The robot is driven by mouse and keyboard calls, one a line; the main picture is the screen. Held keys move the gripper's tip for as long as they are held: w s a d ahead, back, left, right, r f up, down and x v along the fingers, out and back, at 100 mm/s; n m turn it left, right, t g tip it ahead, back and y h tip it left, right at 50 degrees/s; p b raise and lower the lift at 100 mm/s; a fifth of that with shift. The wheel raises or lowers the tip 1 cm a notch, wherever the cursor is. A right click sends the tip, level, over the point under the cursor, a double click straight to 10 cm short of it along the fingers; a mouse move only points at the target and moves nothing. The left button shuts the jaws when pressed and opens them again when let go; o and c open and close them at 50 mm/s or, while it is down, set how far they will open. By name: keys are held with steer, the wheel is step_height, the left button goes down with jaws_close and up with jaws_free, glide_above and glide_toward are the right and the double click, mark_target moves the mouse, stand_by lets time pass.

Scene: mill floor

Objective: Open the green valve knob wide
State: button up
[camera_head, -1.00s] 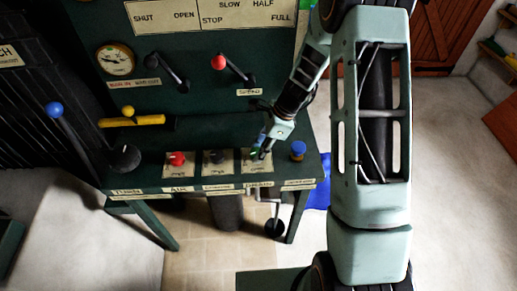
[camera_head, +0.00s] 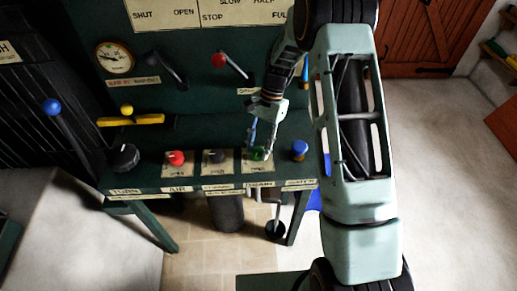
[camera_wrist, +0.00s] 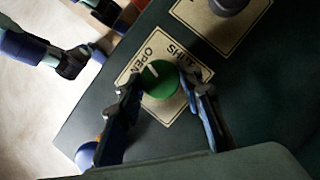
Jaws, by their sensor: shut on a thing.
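The green valve knob (camera_head: 258,154) sits on its plate on the bench top, above the label that reads DRAIN. In the wrist view the knob (camera_wrist: 159,79) is round, with a pale pointer line near its upper left edge. The plate (camera_wrist: 190,108) reads OPEN on the left and SHUT on the right; the pointer line lies between the two words. My gripper (camera_head: 262,145) reaches down onto the knob. In the wrist view my gripper (camera_wrist: 166,82) has one finger on each side of the knob, closed on it. The fingers hide part of the plate.
A blue knob (camera_head: 299,149) stands close right of the green one. A dark knob (camera_head: 216,156) and a red knob (camera_head: 176,158) are to the left. Levers (camera_head: 235,69) and a gauge (camera_head: 115,58) are on the panel behind. The bench's front edge is close.

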steer(key=shift+w+a+n+h, duration=0.1)
steer(key=shift+n+h, duration=0.4)
steer(key=shift+n, duration=0.8)
steer(key=shift+n+g, duration=0.3)
steer(key=o, duration=1.2)
steer(key=shift+c, duration=0.2)
steer(key=v, duration=1.2)
steer(key=shift+r, duration=0.1)
